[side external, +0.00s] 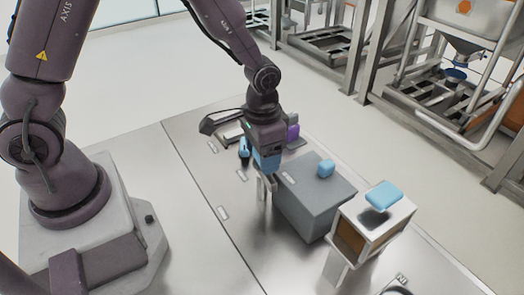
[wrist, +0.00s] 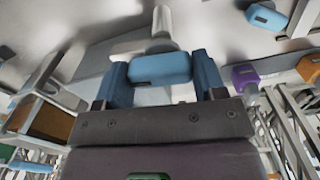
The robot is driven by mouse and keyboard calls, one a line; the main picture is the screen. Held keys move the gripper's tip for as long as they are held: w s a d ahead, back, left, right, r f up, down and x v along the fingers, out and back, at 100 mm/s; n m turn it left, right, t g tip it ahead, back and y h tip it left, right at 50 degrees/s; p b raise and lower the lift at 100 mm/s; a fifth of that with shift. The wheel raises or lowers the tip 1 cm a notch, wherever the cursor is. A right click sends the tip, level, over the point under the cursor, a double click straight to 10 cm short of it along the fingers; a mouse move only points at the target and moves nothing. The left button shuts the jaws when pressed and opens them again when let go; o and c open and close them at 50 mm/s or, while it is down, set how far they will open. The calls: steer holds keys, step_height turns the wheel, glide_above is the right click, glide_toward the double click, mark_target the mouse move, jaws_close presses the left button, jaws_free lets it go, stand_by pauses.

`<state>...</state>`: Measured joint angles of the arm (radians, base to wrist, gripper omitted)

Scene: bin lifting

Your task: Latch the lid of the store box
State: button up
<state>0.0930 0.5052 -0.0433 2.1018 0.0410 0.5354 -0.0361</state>
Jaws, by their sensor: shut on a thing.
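The grey box (side external: 308,208), which looks like the store box, stands on the metal table with its lid (side external: 325,187) lying flat on top. A blue knob (side external: 326,168) sits on the lid. My gripper (side external: 267,165) is at the box's left side, beside a small metal bracket or post (side external: 263,189). In the wrist view, my gripper (wrist: 162,75) has its blue fingers shut on a rounded blue handle (wrist: 160,68). A pale metal bar and post (wrist: 161,22) show just beyond the handle. How the handle joins the box is hidden, and I cannot tell whether the latch is engaged.
An open-fronted box with a brown inside (side external: 352,238) and a light-blue block (side external: 383,195) on top stands right of the grey box. A purple block (side external: 293,132) and a dark-and-blue item (side external: 244,148) lie behind my gripper.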

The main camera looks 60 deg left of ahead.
steer(key=shift+n, duration=0.6)
steer(key=o, duration=0.9)
step_height(320, 180, up, 13)
steer(key=shift+r, duration=0.1)
steer(key=s+a+r+t, duration=0.1)
steer(key=s+r+t, duration=0.1)
steer(key=s, duration=0.3)
steer(key=s+a+r+t, duration=0.1)
steer(key=s+a+r, duration=0.1)
steer(key=s+r, duration=0.2)
steer(key=s+a+r+t, duration=0.1)
steer(key=s+r+t, duration=0.1)
steer(key=s, duration=0.3)
steer(key=shift+s+a+r+t, duration=0.25)
steer(key=shift+s+r+t, duration=0.1)
steer(key=shift+r, duration=0.35)
